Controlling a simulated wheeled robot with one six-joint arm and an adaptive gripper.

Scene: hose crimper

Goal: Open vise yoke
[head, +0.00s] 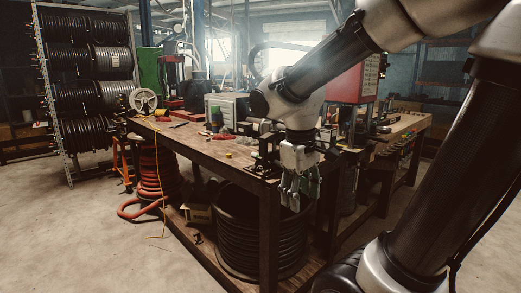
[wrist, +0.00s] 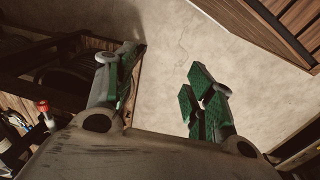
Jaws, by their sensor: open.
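A black metal fixture (head: 264,163), which looks like the vise, stands at the near corner of the workbench (head: 205,150). My arm and gripper partly cover it, and I cannot make out its yoke or whether it is open. My gripper (head: 297,197) hangs fingers down just right of this fixture, in front of the bench edge. In the wrist view the gripper (wrist: 160,78) is open, its green-padded fingers apart with only floor between them. A red-tipped metal part (wrist: 43,106) shows at the left edge of the wrist view; I cannot tell what it belongs to.
A large black hose coil (head: 250,235) lies under the bench. A red machine (head: 350,84) stands behind my arm. Hose reels (head: 95,75) fill the rack at the left. The floor at the front left is clear.

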